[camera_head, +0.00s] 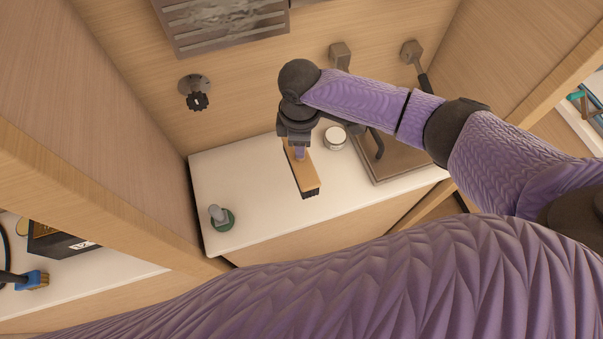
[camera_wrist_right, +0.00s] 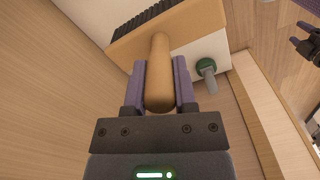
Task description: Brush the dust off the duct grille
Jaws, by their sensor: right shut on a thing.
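The duct grille (camera_head: 222,24) is a slatted dark frame on the back wall at the top of the head view, with pale grey dust over its slats. My right gripper (camera_head: 299,150) is shut on the handle of a wooden brush (camera_head: 304,178) over the white counter, below and right of the grille. In the right wrist view, the purple fingers sit on both sides of the brush's round handle (camera_wrist_right: 160,75), and its dark bristles point away. I cannot tell whether the bristles touch the counter. A small dark gripper-like part, apparently my left gripper (camera_wrist_right: 303,42), shows at the right wrist view's edge.
The white counter (camera_head: 248,205) holds a green-based grey item (camera_head: 221,217), a round tin (camera_head: 335,138) and a brown board-like block (camera_head: 395,160). A black knob (camera_head: 196,96) sticks out of the wall below the grille. Wooden side walls flank the bay.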

